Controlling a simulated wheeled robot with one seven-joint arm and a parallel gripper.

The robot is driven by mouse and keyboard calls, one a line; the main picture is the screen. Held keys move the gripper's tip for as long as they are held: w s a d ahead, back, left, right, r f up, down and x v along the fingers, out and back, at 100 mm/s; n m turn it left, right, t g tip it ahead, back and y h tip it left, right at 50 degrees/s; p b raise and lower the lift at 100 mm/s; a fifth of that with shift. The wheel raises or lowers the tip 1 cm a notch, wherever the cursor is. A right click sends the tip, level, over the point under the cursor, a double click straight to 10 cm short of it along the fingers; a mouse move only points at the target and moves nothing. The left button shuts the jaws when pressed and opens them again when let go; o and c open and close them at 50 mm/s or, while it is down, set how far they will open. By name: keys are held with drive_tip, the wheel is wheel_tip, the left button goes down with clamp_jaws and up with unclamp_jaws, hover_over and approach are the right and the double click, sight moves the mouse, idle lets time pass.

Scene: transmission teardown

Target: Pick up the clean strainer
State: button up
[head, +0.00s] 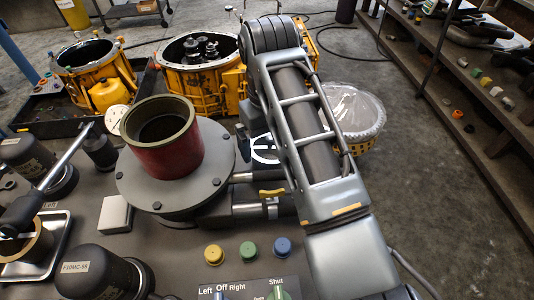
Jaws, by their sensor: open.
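I cannot pick out a clean strainer for certain in the head view. A tan ring-shaped part (28,246) sits in a shallow metal tray (52,262) at the left edge, partly cut off by the frame. My arm reaches from the bottom right up to the top middle and bends down there. My gripper is not visible; the arm's far end is hidden behind its own links.
A red cylinder (168,153) stands on a grey bolted flange (135,182) on the bench. Black filter canisters (96,275) stand at the left and front. Yellow housings (200,80) lie beyond. A plastic-lined bin (352,112) stands behind my arm. Shelving (455,100) lines the right.

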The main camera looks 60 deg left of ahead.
drive_tip(key=shift+s+f, duration=0.15)
drive_tip(key=shift+f, duration=0.45)
drive_tip(key=shift+s+f, duration=0.15)
drive_tip(key=shift+f, duration=0.45)
drive_tip(key=shift+d+r, duration=0.1)
drive_tip(key=shift+r, duration=0.05)
drive_tip(key=shift+r, duration=0.1)
drive_tip(key=c, duration=0.7)
drive_tip(key=shift+w, duration=0.1)
drive_tip(key=shift+r, duration=0.1)
